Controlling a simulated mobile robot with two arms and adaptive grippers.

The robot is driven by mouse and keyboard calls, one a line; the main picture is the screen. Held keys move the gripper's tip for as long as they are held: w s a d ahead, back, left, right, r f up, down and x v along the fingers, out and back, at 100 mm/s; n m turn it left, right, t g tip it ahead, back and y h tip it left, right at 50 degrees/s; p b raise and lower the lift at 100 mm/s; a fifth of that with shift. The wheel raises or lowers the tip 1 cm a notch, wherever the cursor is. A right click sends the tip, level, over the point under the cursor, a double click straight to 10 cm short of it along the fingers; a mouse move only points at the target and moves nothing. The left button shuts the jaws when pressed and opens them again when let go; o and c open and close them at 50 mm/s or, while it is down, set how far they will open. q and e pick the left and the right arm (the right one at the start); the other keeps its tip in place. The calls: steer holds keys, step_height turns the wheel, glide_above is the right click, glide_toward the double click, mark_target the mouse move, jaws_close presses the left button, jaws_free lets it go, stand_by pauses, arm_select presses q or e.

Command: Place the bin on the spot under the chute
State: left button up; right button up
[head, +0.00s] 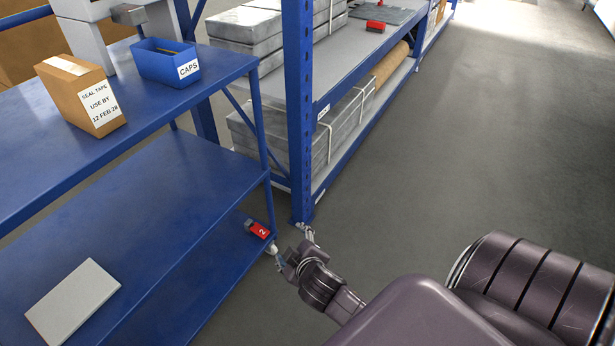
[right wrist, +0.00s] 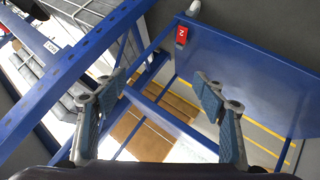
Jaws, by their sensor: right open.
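The blue bin (head: 160,67) with a white CAPS label stands upright on the blue bench top (head: 110,165), near its back right part. Something thin and brownish shows inside it. A grey chute-like piece (head: 128,14) juts from a white machine just above and left of the bin; I cannot tell whether the bin is directly beneath it. My right gripper (head: 288,243) is low beside the bench's right corner, well away from the bin. It is open and empty; its spread fingers also show in the right wrist view (right wrist: 163,86). My left gripper is not in view.
A brown SEAL TAPE box (head: 78,95) stands left of the bin. A blue rack post (head: 299,110) rises behind my gripper. Floor is clear at right.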

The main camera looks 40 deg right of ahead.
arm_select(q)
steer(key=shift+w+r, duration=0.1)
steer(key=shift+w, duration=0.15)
arm_select(e)
steer(key=s+a+f+m+g+y, duration=0.1)
steer(key=s+a+f+g, duration=0.1)
steer(key=s, duration=0.4)
steer(key=s+a+f+m+g+y, duration=0.1)
steer(key=s+a+f+g, duration=0.1)
steer(key=s+a+f, duration=0.3)
steer(key=s+a+f+g+y, duration=0.1)
steer(key=s+a+f+g, duration=0.2)
steer(key=s+f, duration=0.3)
steer(key=shift+s+a+m+y, duration=0.25)
steer(key=shift+s+m+y, duration=0.15)
steer(key=shift+s, duration=0.8)
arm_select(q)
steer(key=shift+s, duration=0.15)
